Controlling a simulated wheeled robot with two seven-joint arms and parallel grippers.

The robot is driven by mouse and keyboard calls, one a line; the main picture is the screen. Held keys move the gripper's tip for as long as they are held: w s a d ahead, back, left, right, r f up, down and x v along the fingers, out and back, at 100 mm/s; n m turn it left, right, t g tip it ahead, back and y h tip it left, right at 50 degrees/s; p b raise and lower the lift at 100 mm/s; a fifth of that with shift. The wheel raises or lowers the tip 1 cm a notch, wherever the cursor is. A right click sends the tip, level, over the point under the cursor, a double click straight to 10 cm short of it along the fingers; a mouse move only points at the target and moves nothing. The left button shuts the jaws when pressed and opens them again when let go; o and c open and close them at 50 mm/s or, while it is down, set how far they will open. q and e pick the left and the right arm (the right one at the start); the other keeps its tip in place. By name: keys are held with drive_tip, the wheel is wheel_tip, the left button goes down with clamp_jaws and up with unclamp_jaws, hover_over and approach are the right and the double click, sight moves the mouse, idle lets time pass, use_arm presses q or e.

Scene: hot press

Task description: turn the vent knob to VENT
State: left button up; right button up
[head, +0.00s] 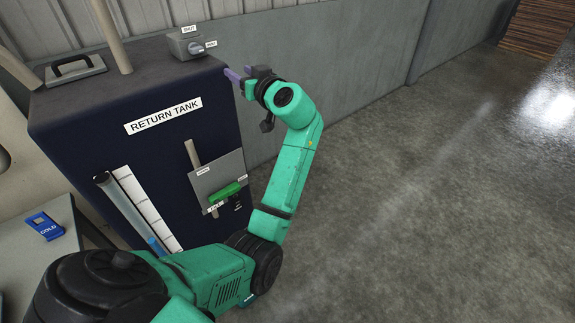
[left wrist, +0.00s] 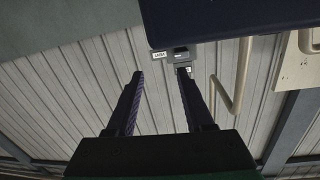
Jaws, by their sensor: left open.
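The vent knob (head: 196,48) is a small grey knob on a grey box (head: 184,40) on top of the return tank, at its back right corner. A SHUT label (head: 188,29) is behind it and another small label (head: 211,44) is to its right. I cannot tell clearly which way the knob points. My left gripper (head: 238,80) is open and empty, right of the tank's top edge and apart from the knob. In the left wrist view its fingers (left wrist: 161,88) are spread, and the box (left wrist: 181,54) shows beyond them. My right gripper is not in view.
The dark blue return tank (head: 85,120) stands left of my left gripper, with a green-handled lever (head: 225,192) on its front. A black lid handle (head: 73,65) and an upright pipe (head: 109,35) are on its top. The wall (head: 330,50) is close behind; open floor (head: 430,200) lies right.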

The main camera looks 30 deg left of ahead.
use_arm(q)
drive_tip(key=w+d+f+m+h, duration=0.2)
drive_tip(key=f+m, duration=0.1)
drive_tip(key=f, duration=0.7)
drive_tip(key=w+d+f+m+t+h+p, duration=0.1)
drive_tip(key=w+d+f+m+h, duration=0.1)
drive_tip(key=f, duration=0.8)
drive_tip(key=w+d+f+m+t+h, duration=0.1)
drive_tip(key=f+m+h, duration=0.3)
drive_tip(key=f, duration=0.6)
drive_tip(key=shift+w+d+f+m, duration=0.35)
drive_tip(key=shift+w+d+m, duration=0.05)
drive_tip(key=shift+d+m, duration=0.45)
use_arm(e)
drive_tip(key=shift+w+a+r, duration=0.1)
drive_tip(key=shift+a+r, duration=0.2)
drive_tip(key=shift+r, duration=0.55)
